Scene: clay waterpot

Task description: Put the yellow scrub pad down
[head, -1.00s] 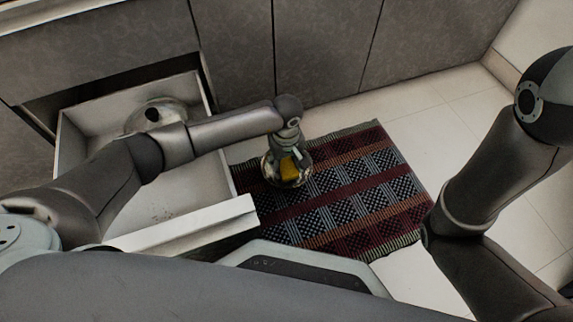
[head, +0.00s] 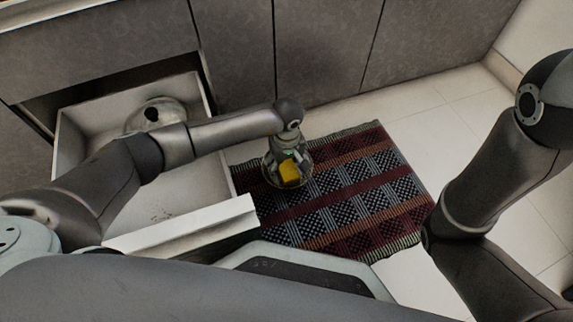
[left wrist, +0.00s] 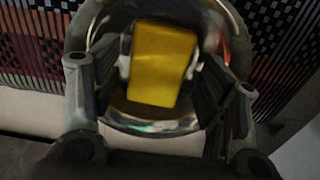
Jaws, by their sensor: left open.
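The yellow scrub pad (head: 289,173) shows just below my left gripper (head: 289,158) in the head view, within a shiny round bowl-like vessel (head: 271,176) over the rug. In the left wrist view, the pad (left wrist: 162,62) lies between the fingers of my left gripper (left wrist: 160,72), with the vessel's rim (left wrist: 150,127) around it. My left gripper is open. Whether its fingertips still touch the pad is hard to tell. My right gripper is out of view.
A patterned red and black rug (head: 350,205) lies on the tiled floor. An open drawer (head: 205,225) at the left holds a clear glass-like item (head: 155,113). Grey cabinet fronts (head: 320,45) stand behind. Bare floor (head: 425,125) shows right of the rug.

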